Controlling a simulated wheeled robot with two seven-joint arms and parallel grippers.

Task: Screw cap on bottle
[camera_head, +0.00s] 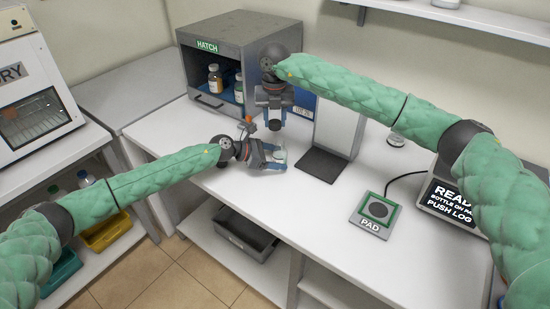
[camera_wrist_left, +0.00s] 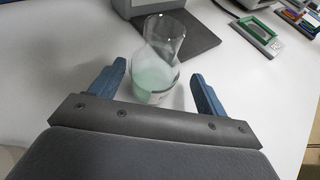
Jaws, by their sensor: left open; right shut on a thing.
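A clear bottle (camera_head: 282,156) with pale green liquid stands upright and uncapped on the white table. It also shows in the left wrist view (camera_wrist_left: 158,70), its open neck leaning toward the top of the picture. My left gripper (camera_head: 276,157) is open, its blue fingers on either side of the bottle, with gaps visible in the wrist view. My right gripper (camera_head: 274,115) is shut on a small dark cap (camera_head: 275,125) above and slightly left of the bottle. The cap is small and partly hidden between the fingers.
A hatch cabinet (camera_head: 238,50) holding bottles stands behind. A dark mat (camera_head: 321,164) under an upright panel (camera_head: 338,128) lies right of the bottle. The green-edged pad (camera_head: 374,209) and a READ display (camera_head: 452,203) are further right. The table's front edge is close.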

